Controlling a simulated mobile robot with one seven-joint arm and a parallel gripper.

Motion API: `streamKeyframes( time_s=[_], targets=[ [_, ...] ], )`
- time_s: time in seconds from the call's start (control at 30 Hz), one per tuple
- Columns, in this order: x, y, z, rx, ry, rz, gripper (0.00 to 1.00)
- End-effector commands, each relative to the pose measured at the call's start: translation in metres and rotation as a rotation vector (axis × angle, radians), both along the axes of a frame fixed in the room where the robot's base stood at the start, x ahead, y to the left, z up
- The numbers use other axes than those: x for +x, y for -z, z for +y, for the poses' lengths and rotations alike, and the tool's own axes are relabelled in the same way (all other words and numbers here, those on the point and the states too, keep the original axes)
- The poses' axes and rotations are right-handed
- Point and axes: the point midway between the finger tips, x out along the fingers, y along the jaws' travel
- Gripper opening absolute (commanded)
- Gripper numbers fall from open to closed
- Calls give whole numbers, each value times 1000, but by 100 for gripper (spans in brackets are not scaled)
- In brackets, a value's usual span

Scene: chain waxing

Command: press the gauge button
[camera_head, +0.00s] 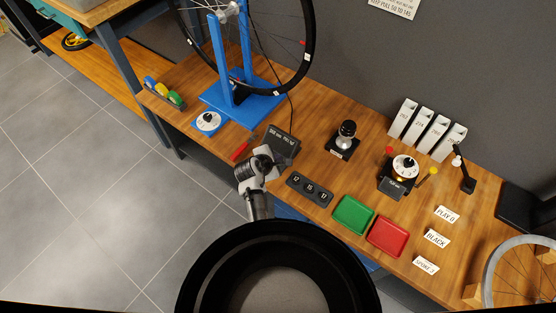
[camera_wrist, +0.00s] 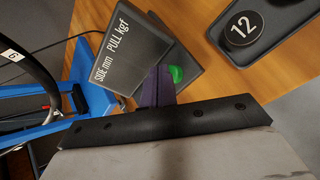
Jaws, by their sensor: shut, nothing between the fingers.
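The gauge (camera_head: 283,138) is a dark box on the wooden bench, below the blue stand. In the wrist view its face (camera_wrist: 125,62) reads "SIDE mm" and "PULL kgf". A green button (camera_wrist: 176,74) shows on the gauge beside the fingertips, partly covered by them. My gripper (camera_head: 283,160) is shut and empty, at the front edge of the gauge. In the wrist view its dark fingers (camera_wrist: 155,84) overlap the gauge next to the button. I cannot tell whether they touch it.
A dark tray with numbered round pieces (camera_head: 309,190) lies close on the right. A red object (camera_head: 240,152) lies to the left. The blue wheel stand (camera_head: 243,107) rises behind. Green (camera_head: 353,215) and red (camera_head: 388,237) trays lie farther right.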

Motion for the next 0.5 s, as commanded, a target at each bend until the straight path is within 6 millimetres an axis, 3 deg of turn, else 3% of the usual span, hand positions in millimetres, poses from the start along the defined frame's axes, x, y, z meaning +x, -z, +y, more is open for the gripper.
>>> streamKeyframes(
  time_s=[0.5],
  targets=[
    [0, 8, 0, 1, 0, 1, 0]
  ],
)
